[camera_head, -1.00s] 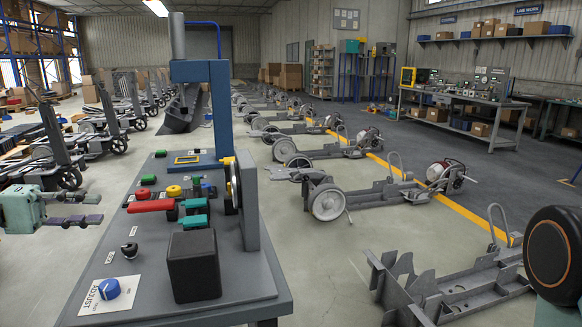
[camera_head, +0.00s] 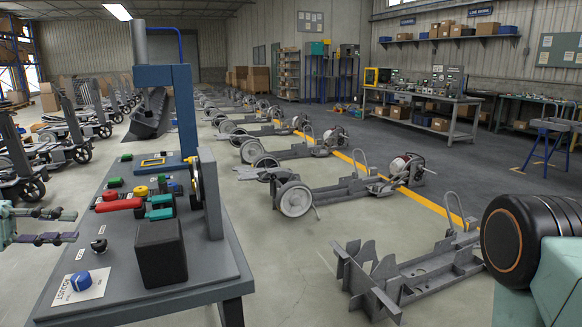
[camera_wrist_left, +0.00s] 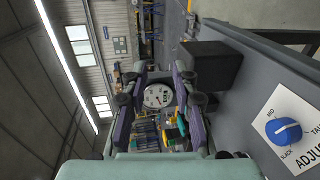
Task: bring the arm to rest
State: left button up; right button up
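My left gripper (camera_head: 77,226) pokes in from the left edge of the head view, beside the left side of the grey bench (camera_head: 215,278). Its two purple-grey fingers are apart with nothing between them. The left wrist view also shows the open gripper (camera_wrist_left: 160,75), with a round dial gauge (camera_wrist_left: 158,95) and the coloured bench parts visible beyond the gap. Part of my own other arm, teal with a black round joint, fills the lower right corner of the head view. My right gripper is out of view.
The bench carries a black block (camera_head: 160,252), a blue knob (camera_head: 80,281), a red handle (camera_head: 118,205) and a blue post (camera_head: 183,110). A row of grey chassis (camera_head: 415,272) runs along the yellow floor line. Concrete floor between bench and chassis is clear.

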pick_arm(q)
jog(key=d+f+g+y, duration=0.1)
jog(key=d+f, duration=0.2)
jog(key=f, duration=0.3)
jog(key=d+f+n+g+y+b, duration=0.1)
jog(key=d+f+y, duration=0.1)
jog(key=f, duration=0.4)
jog(key=w+d+f+g+y, duration=0.1)
jog(key=d+f+y, duration=0.1)
jog(key=d+f, duration=0.3)
jog(key=shift+f+g+b, duration=0.3)
jog(key=shift+f+b, duration=0.1)
jog(key=shift+f, duration=0.55)
jog(key=s+d+f+m+g+y+b, duration=0.15)
jog(key=s+d+f+y, duration=0.3)
jog(key=s+f, duration=0.6)
jog(key=s+d+f+m+g+y+b, duration=0.1)
jog(key=s+d+f+g+y+b, duration=0.15)
jog(key=s+d+f, duration=0.75)
jog(key=s+a+f+m+y+b, duration=0.1)
jog(key=s+f, duration=0.4)
jog(key=s, duration=0.6)
jog(key=shift+s+a+f+m+t+y, duration=0.15)
jog(key=shift+a+f+m+t+y, duration=0.35)
jog(key=shift+m, duration=0.75)
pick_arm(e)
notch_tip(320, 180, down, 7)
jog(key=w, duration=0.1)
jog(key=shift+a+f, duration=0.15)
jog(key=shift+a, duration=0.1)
